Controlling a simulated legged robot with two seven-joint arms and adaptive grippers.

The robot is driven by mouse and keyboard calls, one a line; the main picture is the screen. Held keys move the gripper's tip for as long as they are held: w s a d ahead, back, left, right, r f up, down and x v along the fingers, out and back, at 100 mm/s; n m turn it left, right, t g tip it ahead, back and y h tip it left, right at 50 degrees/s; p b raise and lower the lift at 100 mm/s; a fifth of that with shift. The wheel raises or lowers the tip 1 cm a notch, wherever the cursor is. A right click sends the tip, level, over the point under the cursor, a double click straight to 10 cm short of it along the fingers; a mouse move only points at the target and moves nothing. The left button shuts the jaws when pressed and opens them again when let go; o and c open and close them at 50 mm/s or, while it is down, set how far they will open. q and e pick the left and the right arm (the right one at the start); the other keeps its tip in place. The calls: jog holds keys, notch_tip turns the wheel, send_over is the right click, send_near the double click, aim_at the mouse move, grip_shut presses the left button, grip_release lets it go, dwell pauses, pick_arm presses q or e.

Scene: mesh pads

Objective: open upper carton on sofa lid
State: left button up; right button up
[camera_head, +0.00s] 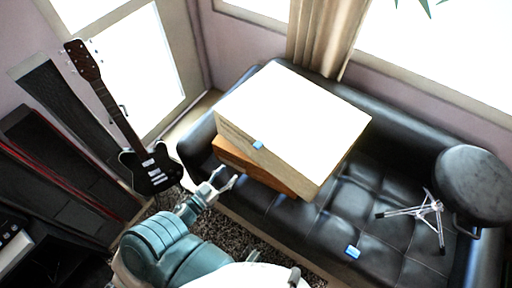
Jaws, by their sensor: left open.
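The upper carton (297,112) is a large box with a pale, nearly white top, and its lid looks shut. It rests on a brown lower carton (254,167) on the black leather sofa (375,212). A small blue tab (258,145) shows on the upper carton's near edge. My left gripper (228,184) is open and empty, just left of and in front of the lower carton, below the blue tab. I cannot tell whether it touches the carton. My right gripper is not in view.
A black electric guitar (153,171) stands at the left beside dark tall panels (62,160). A small blue object (352,251) lies on the sofa seat. A round black stool (474,184) and a metal stand (424,213) are at the right. A dark rug (236,221) lies before the sofa.

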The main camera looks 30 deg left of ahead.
aim_at(255, 148)
pick_arm(q)
jog(key=w, duration=0.5)
jog(key=w+d, duration=0.1)
jog(key=w, duration=0.5)
jog(key=w+d, duration=0.1)
jog(key=w, duration=0.4)
jog(key=shift+w+d+f, duration=0.1)
jog(key=shift+w+d, duration=0.1)
jog(key=shift+w, duration=0.2)
grip_shut()
